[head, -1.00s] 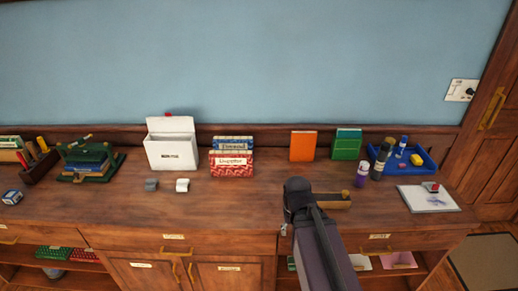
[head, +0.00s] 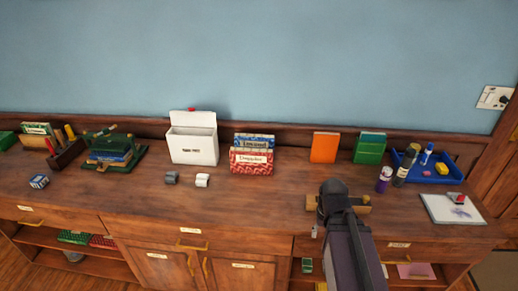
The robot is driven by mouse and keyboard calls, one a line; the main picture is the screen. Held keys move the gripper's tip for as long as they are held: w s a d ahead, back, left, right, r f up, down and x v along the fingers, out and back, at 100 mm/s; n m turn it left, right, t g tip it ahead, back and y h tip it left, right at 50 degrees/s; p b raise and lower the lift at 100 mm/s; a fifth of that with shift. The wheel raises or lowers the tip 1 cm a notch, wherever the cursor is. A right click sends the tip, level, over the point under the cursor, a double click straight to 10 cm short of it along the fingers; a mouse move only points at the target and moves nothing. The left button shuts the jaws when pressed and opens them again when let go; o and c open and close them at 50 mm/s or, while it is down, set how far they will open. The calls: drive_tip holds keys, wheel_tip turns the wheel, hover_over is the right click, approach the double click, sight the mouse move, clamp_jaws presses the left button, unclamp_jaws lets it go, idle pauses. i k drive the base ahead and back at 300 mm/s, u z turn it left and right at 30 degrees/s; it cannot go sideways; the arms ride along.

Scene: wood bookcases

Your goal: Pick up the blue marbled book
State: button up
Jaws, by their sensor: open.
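A blue marbled book (head: 255,138) with a pale label stands upright at the back of the wooden counter, against the wall. A red marbled book (head: 251,161) with a white label stands directly in front of it and hides its lower part. Only the upper strip of the blue one shows. My dark arm reaches up from the bottom edge, right of both books and well apart from them. Its visible end is a rounded joint; my gripper's fingers cannot be made out.
A white box with a raised lid (head: 194,147) stands left of the books, with two small rolls (head: 202,181) in front. An orange book (head: 324,147) and green books (head: 369,148) stand to the right, beside a blue tray (head: 452,179). Bare counter lies before the marbled books.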

sight(241, 140)
drive_tip(key=u, duration=0.05)
drive_tip(key=i, duration=1)
drive_tip(key=z, duration=0.15)
drive_tip(key=k, duration=0.95)
drive_tip(key=u, duration=0.15)
drive_tip(key=i, duration=0.5)
